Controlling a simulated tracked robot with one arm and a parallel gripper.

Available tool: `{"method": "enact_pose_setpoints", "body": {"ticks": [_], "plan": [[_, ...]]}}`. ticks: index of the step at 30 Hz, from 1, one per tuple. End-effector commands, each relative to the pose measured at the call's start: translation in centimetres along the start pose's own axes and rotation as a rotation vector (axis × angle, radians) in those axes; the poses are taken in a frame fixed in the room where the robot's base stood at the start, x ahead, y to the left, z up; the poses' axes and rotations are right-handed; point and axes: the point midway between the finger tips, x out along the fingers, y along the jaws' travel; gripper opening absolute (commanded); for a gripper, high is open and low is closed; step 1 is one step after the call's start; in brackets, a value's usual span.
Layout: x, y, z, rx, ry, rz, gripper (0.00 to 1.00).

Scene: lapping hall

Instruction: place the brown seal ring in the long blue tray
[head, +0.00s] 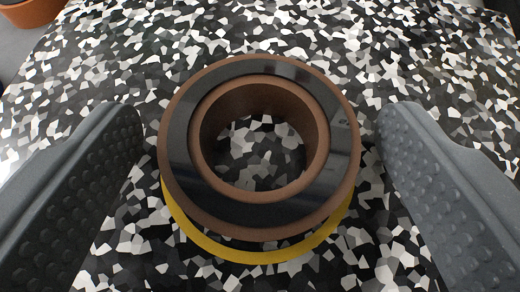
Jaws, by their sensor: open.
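The brown seal ring (174,185) has a glossy black band on its upper face and a yellow band low on its near side. It lies flat on the speckled surface, which shows through its hole. My gripper (260,150) is open, with one grey, dimpled finger to the left of the ring and one to the right. Gaps show between the ring and both fingers, so neither touches it. The long blue tray is not in view.
The black, white and grey speckled surface (270,30) is clear around the ring. A terracotta-coloured round object (32,13) is cut off at the top left corner, beyond the surface's edge. A dark shape sits at the top right corner.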

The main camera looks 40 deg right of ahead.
Motion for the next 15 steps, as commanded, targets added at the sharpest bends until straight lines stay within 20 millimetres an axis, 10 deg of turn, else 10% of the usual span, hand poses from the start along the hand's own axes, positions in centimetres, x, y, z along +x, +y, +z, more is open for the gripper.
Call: {"method": "enact_pose_setpoints", "body": {"ticks": [15], "plan": [[-4.3,-0.6,-0.1,-0.002,0.000,-0.002,0.77]]}}
